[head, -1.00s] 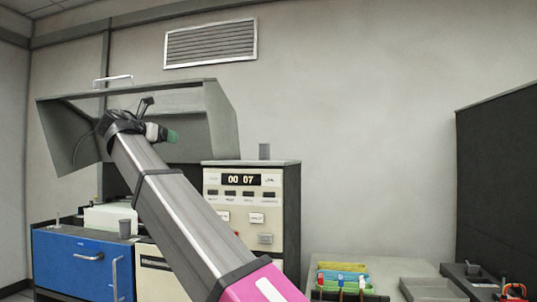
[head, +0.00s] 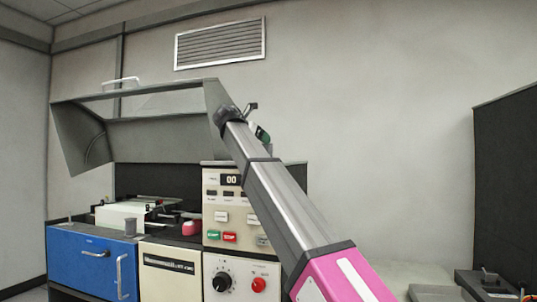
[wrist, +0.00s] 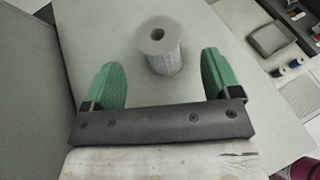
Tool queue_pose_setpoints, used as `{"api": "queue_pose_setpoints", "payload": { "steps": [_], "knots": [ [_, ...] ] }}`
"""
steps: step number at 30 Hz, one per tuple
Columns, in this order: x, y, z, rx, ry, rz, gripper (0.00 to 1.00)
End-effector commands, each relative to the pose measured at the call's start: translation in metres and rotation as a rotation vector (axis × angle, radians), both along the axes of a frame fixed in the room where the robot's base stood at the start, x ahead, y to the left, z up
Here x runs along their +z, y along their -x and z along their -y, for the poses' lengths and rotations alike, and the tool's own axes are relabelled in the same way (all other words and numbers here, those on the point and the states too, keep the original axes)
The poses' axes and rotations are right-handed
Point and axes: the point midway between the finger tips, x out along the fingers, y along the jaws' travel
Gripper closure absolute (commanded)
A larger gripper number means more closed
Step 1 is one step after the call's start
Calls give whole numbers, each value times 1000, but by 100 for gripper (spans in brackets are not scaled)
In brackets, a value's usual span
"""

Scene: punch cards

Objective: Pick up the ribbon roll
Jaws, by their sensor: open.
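A pale grey roll with a hole in its top, which I take to be the ribbon roll (wrist: 165,58), stands upright on a flat grey surface in the wrist view. It is ahead of and between my gripper's two green fingers, with space on both sides. My gripper (wrist: 160,66) is open and empty, and neither finger touches the roll. In the head view my gripper (head: 262,134) is above the top of the cream control cabinet, and my arm mostly hides the roll there.
The cream control cabinet (head: 211,208) has a display, buttons and a knob. Dark partition (head: 505,190) at right. The wall right of the arm is clear.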

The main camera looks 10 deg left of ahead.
Motion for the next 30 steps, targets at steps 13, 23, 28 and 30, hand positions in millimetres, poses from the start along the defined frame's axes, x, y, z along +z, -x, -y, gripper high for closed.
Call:
{"api": "queue_pose_setpoints", "payload": {
  "steps": [13, 23, 28, 30],
  "knots": [
    [-15, -37, 18, -1, 1, -1, 17],
    [-23, -55, 27, 1, 0, 1, 17],
    [-23, -55, 27, 1, 0, 1, 47],
    [-23, -55, 27, 1, 0, 1, 69]
  ]
}}
